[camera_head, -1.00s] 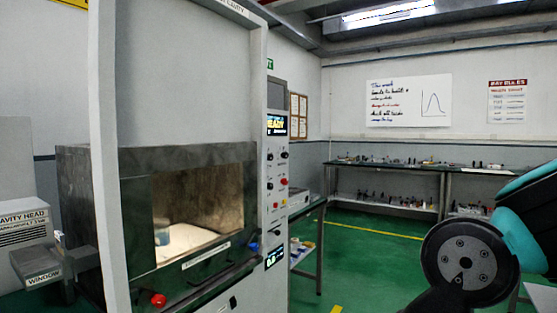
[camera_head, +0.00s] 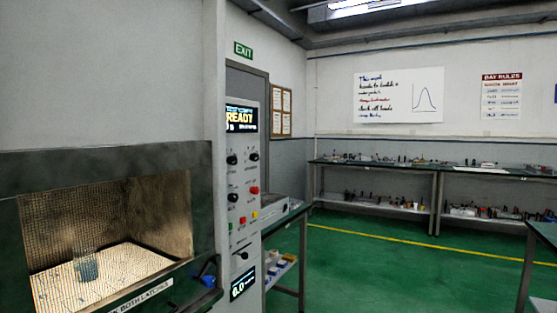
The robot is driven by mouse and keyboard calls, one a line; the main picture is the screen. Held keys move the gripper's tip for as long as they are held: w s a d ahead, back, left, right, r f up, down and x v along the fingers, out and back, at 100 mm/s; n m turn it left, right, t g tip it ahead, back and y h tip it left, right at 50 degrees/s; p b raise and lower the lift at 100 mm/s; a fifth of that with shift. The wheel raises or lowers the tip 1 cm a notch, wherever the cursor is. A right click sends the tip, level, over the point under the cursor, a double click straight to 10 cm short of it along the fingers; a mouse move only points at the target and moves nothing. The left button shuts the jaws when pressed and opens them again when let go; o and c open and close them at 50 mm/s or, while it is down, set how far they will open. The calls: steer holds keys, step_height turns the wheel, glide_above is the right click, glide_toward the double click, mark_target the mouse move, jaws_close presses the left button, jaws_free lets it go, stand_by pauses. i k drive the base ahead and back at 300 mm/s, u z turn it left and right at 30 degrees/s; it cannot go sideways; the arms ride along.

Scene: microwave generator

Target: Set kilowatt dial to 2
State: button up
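The tall grey control panel (camera_head: 243,200) stands left of the middle, seen at an angle. Several black knobs show on it: an upper left knob (camera_head: 231,159), an upper right knob (camera_head: 254,156), a lower left knob (camera_head: 232,197) and a low dark knob or pointer (camera_head: 243,254). Their labels are too small to read, so I cannot tell which is the kilowatt dial or where it points. An upper screen (camera_head: 241,117) reads "READY". A lower screen (camera_head: 243,283) shows a number, perhaps 6.0 or 0.0. My gripper is out of view.
The open microwave cavity (camera_head: 160,215) with a beaker (camera_head: 86,266) inside stands left of the panel. A blue latch handle (camera_head: 208,281) juts out near it. A bench (camera_head: 285,218) stands just behind the panel. Green floor (camera_head: 370,275) is clear to the right.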

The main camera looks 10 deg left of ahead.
mark_target(231, 160)
steer(key=z, duration=0.1)
steer(key=i, duration=0.7)
steer(key=u, duration=0.65)
steer(key=i, duration=0.85)
steer(key=u, duration=0.65)
